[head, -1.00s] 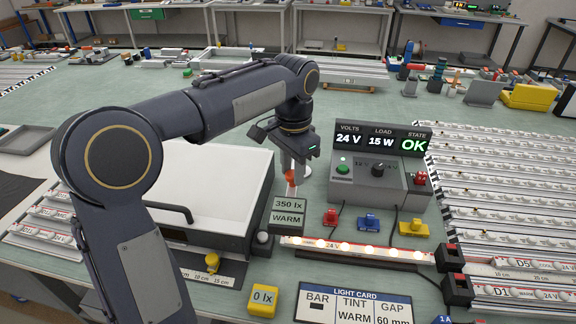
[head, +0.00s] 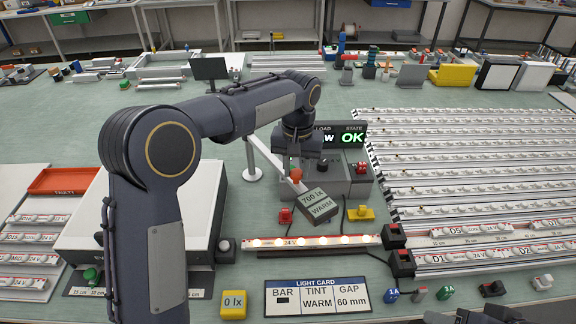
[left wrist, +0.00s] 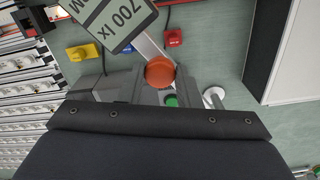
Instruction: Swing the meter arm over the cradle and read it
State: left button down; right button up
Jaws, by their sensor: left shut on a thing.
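The meter arm is a pale bar (head: 266,154) running from a white-based post (head: 253,174) toward a grey meter head (head: 318,205). The head reads 700 lx, WARM. My left gripper (head: 296,166) is shut on the arm's orange knob (head: 296,175); the knob also shows in the left wrist view (left wrist: 160,72). The lit bar (head: 312,241), marked 24 V, lies in front of the meter head, over a dark strip that may be the cradle (head: 318,252). In the head view the meter head appears just behind the bar's middle. A dark shape at the bottom edge may be my right gripper (head: 492,315).
A supply box (head: 336,180) showing OK stands behind the meter, partly hidden by my arm. Red (head: 285,215) and yellow (head: 361,213) plugs lie near the meter head. A white-topped box (head: 85,235) is left. Light strips (head: 480,185) fill the right. A light card (head: 318,298) lies in front.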

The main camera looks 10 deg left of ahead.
pick_arm(q)
jog(key=shift+w, duration=0.1)
jog(key=c, duration=1.1)
grip_release()
jog(key=shift+o, duration=0.2)
notch_tip(320, 180, up, 8)
jog(key=shift+f, duration=0.1)
